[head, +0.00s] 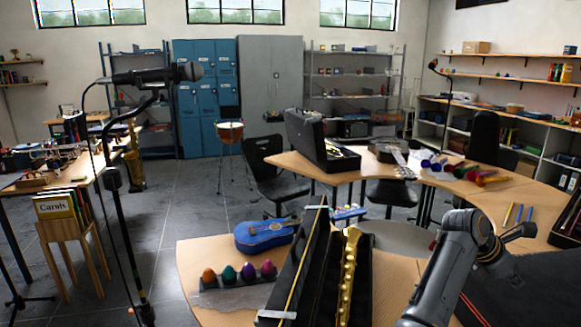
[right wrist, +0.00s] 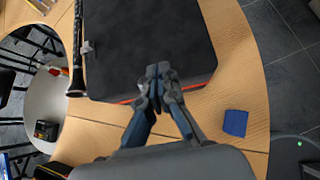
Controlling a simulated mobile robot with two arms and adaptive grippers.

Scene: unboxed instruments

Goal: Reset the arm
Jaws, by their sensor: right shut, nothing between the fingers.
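My right arm rises from the bottom right of the head view, over the wooden table. Its gripper (head: 522,232) is at the arm's far end, right of centre. In the right wrist view the gripper (right wrist: 158,72) is shut with its fingertips together and nothing between them. It shows in front of a large black case (right wrist: 140,35) on the table; how high it is above the case I cannot tell. My left gripper is not in view.
The near table (head: 205,255) holds a blue ukulele case (head: 265,235), several coloured egg shakers (head: 248,273) and an open black case with a gold flute-like instrument (head: 349,275). A microphone stand (head: 113,180) stands at left. A blue cloth-like piece (right wrist: 235,122) lies on bare tabletop.

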